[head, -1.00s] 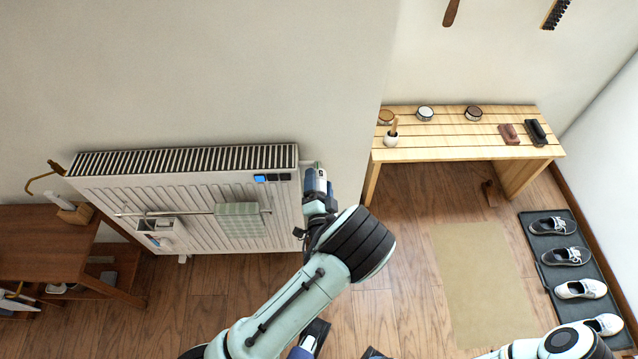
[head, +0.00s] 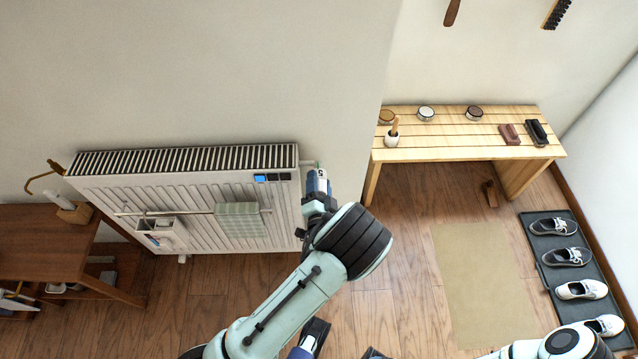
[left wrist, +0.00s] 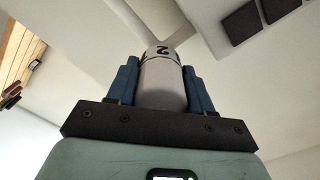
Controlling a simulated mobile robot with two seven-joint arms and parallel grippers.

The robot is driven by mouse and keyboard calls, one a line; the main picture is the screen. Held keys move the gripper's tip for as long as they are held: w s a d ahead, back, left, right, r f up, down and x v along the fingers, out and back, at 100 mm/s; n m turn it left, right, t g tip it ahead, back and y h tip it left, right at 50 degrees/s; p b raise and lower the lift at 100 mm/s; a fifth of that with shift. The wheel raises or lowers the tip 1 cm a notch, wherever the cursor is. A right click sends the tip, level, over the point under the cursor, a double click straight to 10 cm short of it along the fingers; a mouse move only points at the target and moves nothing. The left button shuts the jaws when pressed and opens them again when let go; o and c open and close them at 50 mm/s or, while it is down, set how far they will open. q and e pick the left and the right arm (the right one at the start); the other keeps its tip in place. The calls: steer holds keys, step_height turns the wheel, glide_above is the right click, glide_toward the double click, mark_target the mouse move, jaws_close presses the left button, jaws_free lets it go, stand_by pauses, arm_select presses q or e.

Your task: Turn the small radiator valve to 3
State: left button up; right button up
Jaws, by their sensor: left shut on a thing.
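The white radiator valve knob (left wrist: 163,85) sits between the two blue fingers of my left gripper (left wrist: 161,88) in the left wrist view, with a black 2 near its far end. In the head view the knob (head: 319,174) is at the upper right end of the radiator (head: 190,193), with a dark digit like a 5 on its upper side. My left gripper (head: 319,186) is shut on it from the front. The index mark is not visible. Dark and blue parts of mine show at the bottom edge; I cannot tell the right gripper's jaw state.
A towel (head: 238,220) and a small caddy (head: 160,233) hang on the radiator front. A wooden bench (head: 465,148) stands to the right, a brown table (head: 45,245) to the left. A shoe tray (head: 547,258) lies far right.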

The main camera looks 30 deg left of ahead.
arm_select(q)
steer(key=n+b, duration=0.1)
steer(key=n, duration=0.3)
steer(key=shift+n+b, duration=0.55)
steer(key=shift+n, duration=0.55)
steer(key=n+b, duration=0.7)
steer(key=n, duration=0.4)
steer(key=shift+a+r+n, duration=0.1)
steer(key=shift+a+n, duration=0.05)
steer(key=shift+n, duration=0.15)
steer(key=shift+r+n+b, duration=0.1)
steer(key=shift+n+b, duration=0.35)
steer(key=shift+n, duration=0.25)
arm_select(e)
steer(key=w+d+f+t, duration=0.1)
steer(key=w+d+f, duration=0.1)
steer(key=w+f, duration=0.2)
steer(key=w+d+f+m+t+h, duration=0.1)
steer(key=w+d+f, duration=0.2)
steer(key=w+f, duration=0.2)
steer(key=shift+d+f+t+h, duration=0.3)
steer(key=shift+d+f+t, duration=0.1)
steer(key=shift+f, duration=1.15)
arm_select(q)
steer(key=o, duration=1)
steer(key=shift+s, duration=0.1)
arm_select(e)
steer(key=shift+s, duration=0.1)
